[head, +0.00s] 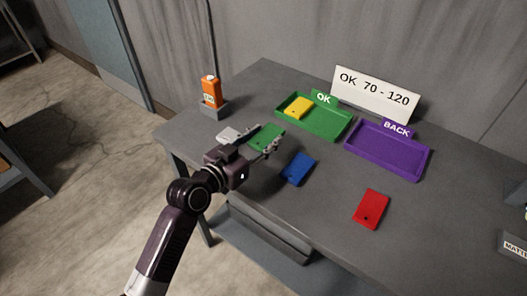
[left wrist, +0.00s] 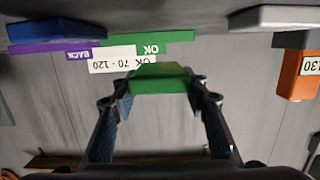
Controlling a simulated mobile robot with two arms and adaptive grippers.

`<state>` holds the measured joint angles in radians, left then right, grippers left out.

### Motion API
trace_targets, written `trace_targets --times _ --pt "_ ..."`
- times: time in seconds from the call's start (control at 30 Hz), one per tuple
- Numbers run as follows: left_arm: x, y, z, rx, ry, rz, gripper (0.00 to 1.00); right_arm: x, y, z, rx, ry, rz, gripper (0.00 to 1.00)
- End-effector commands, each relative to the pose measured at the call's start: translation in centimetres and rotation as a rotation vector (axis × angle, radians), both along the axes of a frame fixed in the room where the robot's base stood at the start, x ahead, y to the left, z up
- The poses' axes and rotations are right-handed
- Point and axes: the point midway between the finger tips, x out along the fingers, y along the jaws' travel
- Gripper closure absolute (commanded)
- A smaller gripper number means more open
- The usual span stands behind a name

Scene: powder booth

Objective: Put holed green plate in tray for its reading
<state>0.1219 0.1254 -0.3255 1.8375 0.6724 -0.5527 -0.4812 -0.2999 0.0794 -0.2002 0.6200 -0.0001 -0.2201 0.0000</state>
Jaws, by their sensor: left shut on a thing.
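The green plate (head: 265,136) is held by my left gripper (head: 257,143), over the left part of the table. In the left wrist view the plate (left wrist: 160,84) sits between the two fingers of the gripper (left wrist: 160,100). I cannot make out its hole. The green OK tray (head: 330,124) is behind it and holds a yellow plate (head: 301,107). The purple BACK tray (head: 395,152) is to its right and empty. The orange gauge (head: 211,92) stands in a grey holder; in the left wrist view its display (left wrist: 308,65) seems to read 130. My right gripper is not in view.
A sign (head: 375,93) behind the trays reads OK 70 - 120. A blue plate (head: 299,169) and a red plate (head: 371,208) lie on the table (head: 325,230). A pale slab (head: 228,134) lies beside my left gripper. The table's front is mostly clear.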

Motion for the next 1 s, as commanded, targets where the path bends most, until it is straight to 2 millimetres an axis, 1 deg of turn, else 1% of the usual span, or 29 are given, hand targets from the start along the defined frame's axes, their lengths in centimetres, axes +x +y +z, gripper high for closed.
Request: trace_targets --times 0.03,0.17,0.4,0.5,0.7,0.83,0.87,1.0 --pt "0.0 0.0 -0.7 -0.002 0.001 0.0 0.88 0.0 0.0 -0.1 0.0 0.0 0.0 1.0" --pt "0.0 -0.1 -1.6 -0.002 -0.001 -0.001 0.88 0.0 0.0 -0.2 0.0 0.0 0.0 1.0" --pt "0.0 0.0 -4.8 0.001 0.0 -0.001 0.88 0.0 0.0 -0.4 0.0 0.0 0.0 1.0" --pt "0.0 0.0 -5.3 -0.002 -0.002 0.0 0.88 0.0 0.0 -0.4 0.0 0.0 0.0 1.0" --pt "0.0 0.0 -5.2 -0.002 -0.003 0.0 0.88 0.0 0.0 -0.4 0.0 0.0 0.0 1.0" --pt "0.0 0.0 -5.7 -0.002 -0.002 0.0 0.88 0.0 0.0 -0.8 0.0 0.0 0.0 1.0" --pt "0.0 0.0 -5.8 -0.001 -0.001 -0.001 0.58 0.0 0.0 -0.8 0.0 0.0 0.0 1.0" --pt "0.0 0.0 -5.6 -0.002 0.0 -0.001 0.42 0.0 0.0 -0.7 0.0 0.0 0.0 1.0"
